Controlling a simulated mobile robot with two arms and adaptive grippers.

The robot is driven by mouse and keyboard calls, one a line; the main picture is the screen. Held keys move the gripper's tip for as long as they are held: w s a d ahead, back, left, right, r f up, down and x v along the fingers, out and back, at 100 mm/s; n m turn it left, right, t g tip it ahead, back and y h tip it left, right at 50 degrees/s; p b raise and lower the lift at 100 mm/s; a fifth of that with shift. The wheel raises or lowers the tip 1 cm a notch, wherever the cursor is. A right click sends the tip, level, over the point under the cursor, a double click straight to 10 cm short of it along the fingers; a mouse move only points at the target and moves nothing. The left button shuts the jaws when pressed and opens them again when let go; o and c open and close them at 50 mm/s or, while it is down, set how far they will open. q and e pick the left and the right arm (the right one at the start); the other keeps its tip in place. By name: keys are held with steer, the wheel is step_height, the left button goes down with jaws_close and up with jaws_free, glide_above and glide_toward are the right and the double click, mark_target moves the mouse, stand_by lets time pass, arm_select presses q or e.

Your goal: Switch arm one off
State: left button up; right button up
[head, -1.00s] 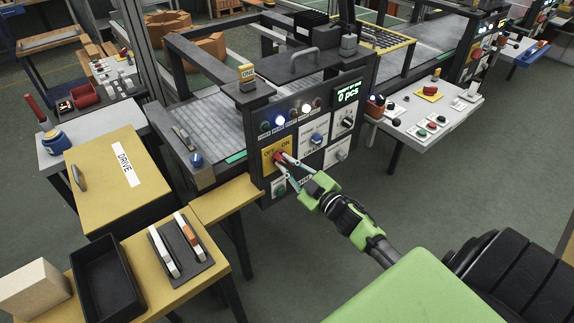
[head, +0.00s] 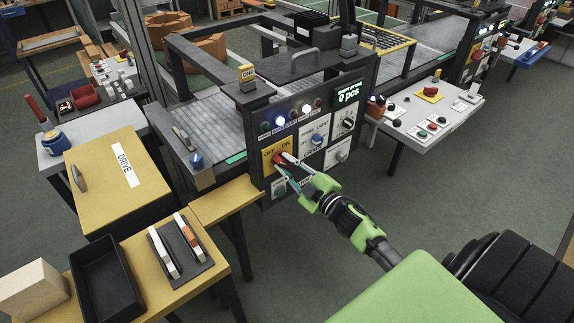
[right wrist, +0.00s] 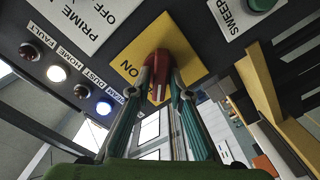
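The red switch knob (head: 279,159) sits on a yellow plate (head: 268,166) marked OFF on the left and ON on the right, low on the dark panel's left side. A yellow block marked ONE (head: 247,72) stands on top of this unit. My right gripper (head: 282,163) is at the knob. In the right wrist view its two teal fingers (right wrist: 161,88) lie on either side of the red knob (right wrist: 158,66) and appear closed on it. ON is readable there; OFF is not. The knob's exact angle is partly hidden. My left gripper is not in view.
Above the knob are a row of lamps (head: 293,115) and a display (head: 348,94) reading 0 pcs. Other knob plates, including PRIME (right wrist: 92,20) and SWEEP (right wrist: 240,14), are close by. A yellow DRIVE cabinet (head: 105,190) stands left. The floor before the panel is open.

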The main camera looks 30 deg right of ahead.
steer(key=shift+o, duration=0.2)
steer(key=s, duration=1.2)
steer(key=shift+d, duration=0.45)
steer(key=s+a+f+m+g+h, duration=0.1)
steer(key=s+f+m+g, duration=0.2)
steer(key=f, duration=0.8)
steer(key=s+a+f+m+g+h, duration=0.15)
steer(key=s+f, duration=0.35)
steer(key=f, duration=0.6)
steer(key=s+f+m+g, duration=0.2)
steer(key=s+f+g, duration=0.1)
steer(key=f, duration=0.7)
steer(key=s+a+f+g, duration=0.3)
steer(key=s+f, duration=0.3)
steer(key=s, duration=0.3)
steer(key=s+a+f+m+g, duration=0.1)
steer(key=s+a+f+g, duration=0.2)
steer(key=s, duration=0.7)
steer(key=s+a+f+g, duration=0.3)
steer(key=s+a+f, duration=0.3)
steer(key=s+f, duration=0.3)
steer(key=shift+s+a+f+y, duration=0.25)
steer(key=shift+s+f+y, duration=0.2)
steer(key=shift+f, duration=0.25)
